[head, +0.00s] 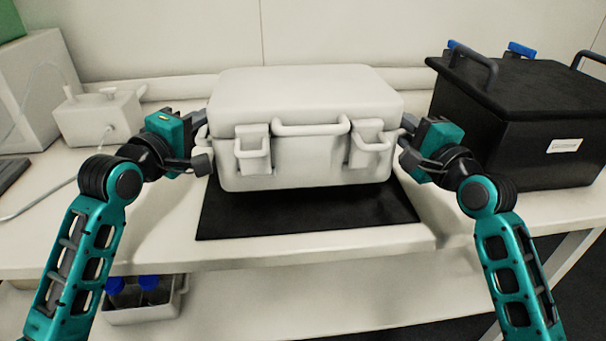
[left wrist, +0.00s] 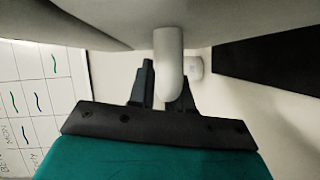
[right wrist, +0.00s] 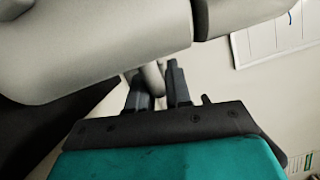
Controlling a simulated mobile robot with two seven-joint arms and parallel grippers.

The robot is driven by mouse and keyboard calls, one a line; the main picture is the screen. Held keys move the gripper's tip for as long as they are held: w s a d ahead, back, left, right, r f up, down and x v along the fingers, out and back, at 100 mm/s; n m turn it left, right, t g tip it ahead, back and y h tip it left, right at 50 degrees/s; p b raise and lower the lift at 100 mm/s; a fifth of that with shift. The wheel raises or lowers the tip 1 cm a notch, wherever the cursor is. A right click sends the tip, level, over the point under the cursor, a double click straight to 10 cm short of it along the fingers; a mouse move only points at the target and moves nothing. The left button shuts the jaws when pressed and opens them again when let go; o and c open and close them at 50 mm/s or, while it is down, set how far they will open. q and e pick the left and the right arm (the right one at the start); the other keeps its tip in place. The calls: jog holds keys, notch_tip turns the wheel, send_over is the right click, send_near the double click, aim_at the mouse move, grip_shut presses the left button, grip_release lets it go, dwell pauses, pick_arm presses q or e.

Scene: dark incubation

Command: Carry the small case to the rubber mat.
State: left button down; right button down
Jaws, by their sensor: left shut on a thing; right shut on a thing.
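The small case (head: 305,100) is white, with a closed lid, two front latches and a front handle. It is level above the black rubber mat (head: 310,217); whether its underside touches the mat is hard to tell, though a dark shadow lies beneath it. My left gripper (head: 203,135) is at the case's left side, shut on a side handle, which shows between the fingers in the left wrist view (left wrist: 168,75). My right gripper (head: 402,138) is at the right side, shut on the other side handle, seen in the right wrist view (right wrist: 153,78). The mat's back part is hidden behind the case.
A black lidded box (head: 520,125) with handles stands on the bench (head: 150,250) to the right. A small white device (head: 98,115) with a cable stands at the left. A tray with blue-capped bottles (head: 145,312) sits below the bench top. The wall is close behind.

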jog(key=shift+d, duration=0.1)
